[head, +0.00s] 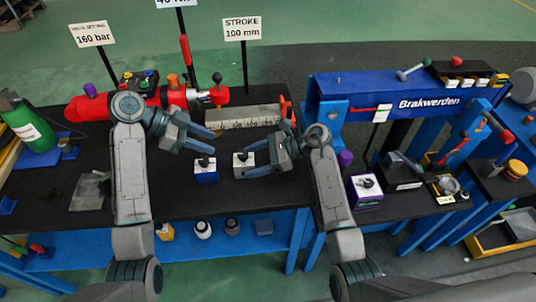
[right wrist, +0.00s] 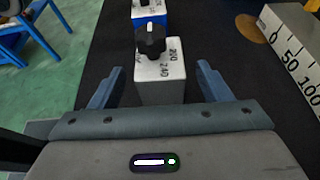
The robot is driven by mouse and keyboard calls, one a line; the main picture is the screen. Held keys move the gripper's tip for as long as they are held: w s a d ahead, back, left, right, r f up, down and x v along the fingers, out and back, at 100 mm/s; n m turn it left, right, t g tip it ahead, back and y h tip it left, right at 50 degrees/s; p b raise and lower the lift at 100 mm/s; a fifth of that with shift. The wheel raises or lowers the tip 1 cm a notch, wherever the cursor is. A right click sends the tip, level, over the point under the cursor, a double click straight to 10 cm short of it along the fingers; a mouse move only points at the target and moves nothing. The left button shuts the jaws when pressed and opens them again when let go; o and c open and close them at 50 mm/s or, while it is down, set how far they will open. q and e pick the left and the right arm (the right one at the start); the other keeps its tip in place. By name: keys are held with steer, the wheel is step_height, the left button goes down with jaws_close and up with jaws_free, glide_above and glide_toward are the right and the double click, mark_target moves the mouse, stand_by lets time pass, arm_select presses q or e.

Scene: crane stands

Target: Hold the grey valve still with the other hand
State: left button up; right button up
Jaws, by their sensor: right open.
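The grey valve (head: 243,163), a pale block with a black knob on top, stands upright on the dark bench top. In the right wrist view the grey valve (right wrist: 160,80) shows numbers on its top and lies between the fingers of my right gripper (right wrist: 160,70). A gap shows on each side, so the right gripper is open and not gripping it. In the head view my right gripper (head: 258,160) is just right of the valve. My left gripper (head: 208,142) is open and empty, up and left of the valve, above the bench.
A blue-based valve (head: 206,175) with a black knob stands left of the grey one. Behind are a scale block (head: 243,117) and a red cylinder (head: 90,106). A blue Brakwerden frame (head: 340,88) stands right. Bare bench lies in front of the valves.

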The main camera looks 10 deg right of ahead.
mark_target(238, 165)
steer(key=shift+x, duration=2.55)
jaws_close()
